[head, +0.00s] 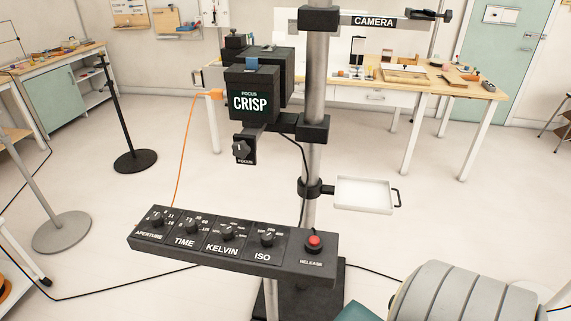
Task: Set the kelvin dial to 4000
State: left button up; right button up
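The kelvin dial (227,233) is a dark round knob on a black control panel (290,274), above the white word KELVIN. Small markings ring it, too small to read, and I cannot tell which value its pointer is on. The aperture dial (157,219) and time dial (192,226) are to its left. The ISO dial (267,238) and a red release button (313,242) are to its right. Neither of my grippers can be made out in the head view.
A grey vertical post (313,165) rises behind the panel, bearing a black box marked CRISP (251,97), a focus knob (241,149) and a small white tray (364,195). A ribbed grey rounded object (455,292) fills the lower right. An orange cable (186,140) hangs left of the box.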

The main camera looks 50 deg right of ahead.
aim_at(227, 231)
jog(key=z, duration=1.2)
